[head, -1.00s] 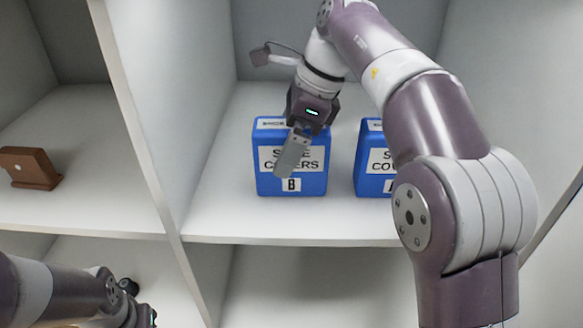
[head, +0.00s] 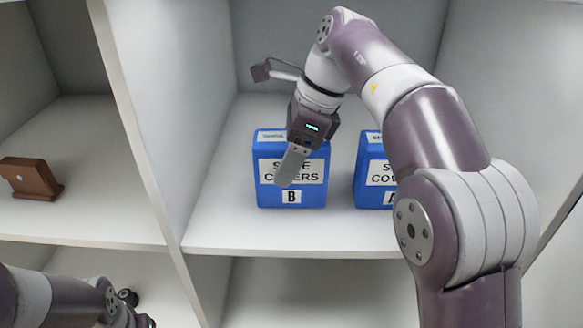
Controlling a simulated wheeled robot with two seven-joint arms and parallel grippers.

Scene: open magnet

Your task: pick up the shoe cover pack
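Two blue shoe cover packs stand upright on the shelf. Pack B (head: 291,198) is in the middle of the head view, with a white label and the letter B. Pack A (head: 371,184) stands to its right, partly hidden by my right arm. My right gripper (head: 287,180) hangs in front of pack B and hides part of its label. One finger shows edge-on, so its opening and any contact with the pack cannot be judged. My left gripper (head: 145,321) is at the bottom left edge, mostly cut off, low in front of the lower compartments.
The packs stand on a white shelf (head: 230,232) with a divider wall (head: 150,140) at left and a side wall at right. A brown wooden object (head: 32,178) sits in the left compartment. Shelf room is clear left of pack B.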

